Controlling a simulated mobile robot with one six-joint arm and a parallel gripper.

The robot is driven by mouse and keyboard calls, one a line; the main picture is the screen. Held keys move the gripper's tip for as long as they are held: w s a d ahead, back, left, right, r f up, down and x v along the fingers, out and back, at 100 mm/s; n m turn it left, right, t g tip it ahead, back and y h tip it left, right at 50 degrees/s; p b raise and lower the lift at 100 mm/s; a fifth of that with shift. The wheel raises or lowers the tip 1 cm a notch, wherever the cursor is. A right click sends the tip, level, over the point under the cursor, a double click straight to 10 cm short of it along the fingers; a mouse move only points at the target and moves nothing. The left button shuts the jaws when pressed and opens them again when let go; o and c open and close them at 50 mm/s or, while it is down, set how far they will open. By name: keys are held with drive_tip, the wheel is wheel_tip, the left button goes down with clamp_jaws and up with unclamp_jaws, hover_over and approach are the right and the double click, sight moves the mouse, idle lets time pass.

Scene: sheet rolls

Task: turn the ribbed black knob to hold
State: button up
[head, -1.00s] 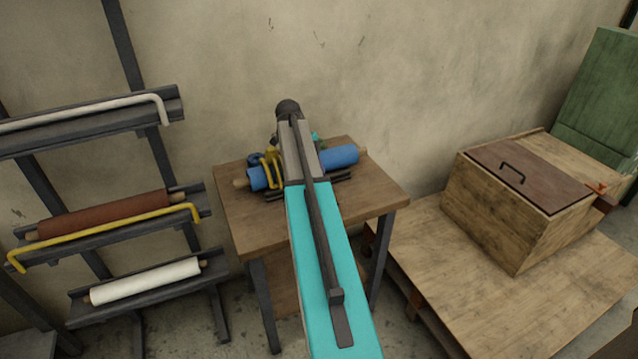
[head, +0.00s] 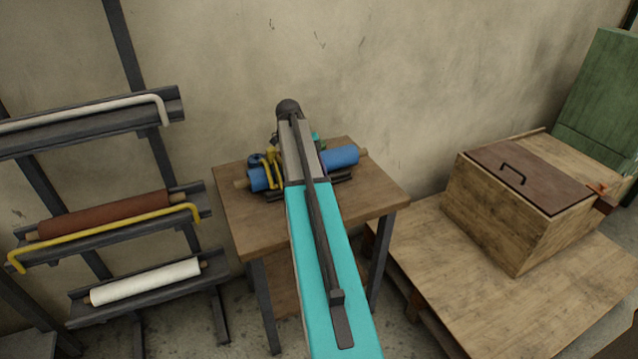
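I cannot make out the ribbed black knob in the head view; my arm covers the middle of the small wooden table (head: 245,215). On that table a blue roll (head: 341,157) lies in a dark cradle, its two ends showing on either side of my arm. A yellow part (head: 273,168) and a small dark blue part (head: 256,160) stand at the roll's left end, close beside my arm. My gripper is hidden behind my arm's far links, so its fingers and any contact do not show.
A dark rack at the left holds a brown roll (head: 105,214) and a white roll (head: 146,282), with a yellow bar (head: 110,234) along one shelf. At the right a wooden box (head: 510,225) with a handled brown lid stands on a low platform (head: 450,265). A green panel (head: 602,105) stands behind.

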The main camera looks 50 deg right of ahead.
drive_tip(key=p+v, duration=0.1)
drive_tip(key=v, duration=1.2)
drive_tip(key=shift+w+r+p, duration=0.2)
drive_tip(key=shift+p, duration=0.1)
drive_tip(key=shift+a, duration=0.1)
drive_tip(key=shift+r, duration=0.1)
